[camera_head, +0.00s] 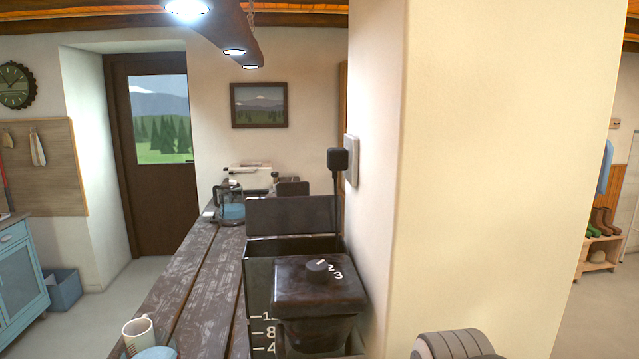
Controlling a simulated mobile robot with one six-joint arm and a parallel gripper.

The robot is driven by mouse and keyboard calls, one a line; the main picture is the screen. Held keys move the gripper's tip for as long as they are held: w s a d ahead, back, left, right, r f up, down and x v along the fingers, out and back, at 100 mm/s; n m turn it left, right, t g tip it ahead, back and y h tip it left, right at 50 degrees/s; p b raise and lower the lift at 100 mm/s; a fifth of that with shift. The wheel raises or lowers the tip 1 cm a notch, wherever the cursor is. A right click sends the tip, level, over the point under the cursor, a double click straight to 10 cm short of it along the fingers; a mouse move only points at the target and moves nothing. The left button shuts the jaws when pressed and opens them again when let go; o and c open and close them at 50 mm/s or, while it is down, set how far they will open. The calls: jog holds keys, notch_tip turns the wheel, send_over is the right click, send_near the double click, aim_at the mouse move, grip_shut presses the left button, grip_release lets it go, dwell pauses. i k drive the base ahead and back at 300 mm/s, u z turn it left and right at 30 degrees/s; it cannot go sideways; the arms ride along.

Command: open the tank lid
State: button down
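A dark coffee maker (318,290) with a dial marked with numbers stands on the wooden counter against the cream wall. Behind and left of its dial block is a dark tank (259,290) with white level marks on its front. A flat dark panel (292,216), which looks like the tank lid, stands upright at the back of the tank. The tank's top looks uncovered below this panel, though the dial block hides part of it. My gripper is not in view. A grey ribbed rounded part at the bottom right looks like part of my arm.
The plank counter (195,285) runs away from me, with a white mug (138,335) and a blue round item (156,353) at its near end. A glass jug (231,204) stands farther back. The wall corner (480,170) blocks the right side.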

aim_at(293, 212)
jog(key=z, duration=2)
jog(key=k, duration=2.2)
jog(key=u, duration=1.75)
jog(key=i, duration=1)
jog(key=u, duration=0.05)
